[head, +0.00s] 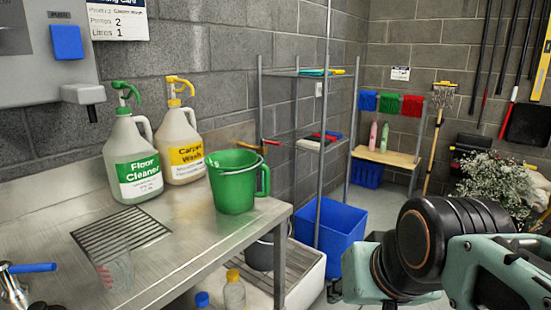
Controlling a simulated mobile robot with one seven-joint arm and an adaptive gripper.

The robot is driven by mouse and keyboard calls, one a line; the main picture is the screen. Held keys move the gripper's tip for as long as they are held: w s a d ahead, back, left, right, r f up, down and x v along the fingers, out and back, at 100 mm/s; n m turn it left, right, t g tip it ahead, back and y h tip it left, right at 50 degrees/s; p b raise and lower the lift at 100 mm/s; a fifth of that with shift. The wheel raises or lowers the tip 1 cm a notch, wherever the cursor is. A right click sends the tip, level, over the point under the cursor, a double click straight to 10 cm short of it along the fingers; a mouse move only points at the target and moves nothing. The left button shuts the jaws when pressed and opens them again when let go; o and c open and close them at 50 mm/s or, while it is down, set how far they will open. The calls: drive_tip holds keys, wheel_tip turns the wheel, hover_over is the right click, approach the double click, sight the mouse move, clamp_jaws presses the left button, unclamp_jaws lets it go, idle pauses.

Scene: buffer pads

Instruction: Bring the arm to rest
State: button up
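My arm (435,245) shows at the lower right, with a black ribbed joint and pale green links. It is bent and stands to the right of the steel counter, apart from it. The right and bottom edges of the picture cut it off. My gripper's fingers cannot be made out, so I cannot see whether they hold anything.
The steel counter (195,235) bears a Floor Cleaner jug (133,165), a Carpet Wash jug (180,145), a green bucket (234,185) and a clear measuring jug (115,272). A blue bin (330,232) stands by a metal shelf. A leafy plant (500,180) is behind my arm.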

drive_tip(key=s+d+f+g+h, duration=0.1)
drive_tip(key=s+d+f, duration=0.1)
drive_tip(key=s+f, duration=0.25)
wheel_tip(320, 180, up, 32)
drive_tip(key=p, duration=3)
drive_tip(key=shift+w+f, duration=0.25)
drive_tip(key=shift+w, duration=0.05)
drive_tip(key=shift+c, duration=0.6)
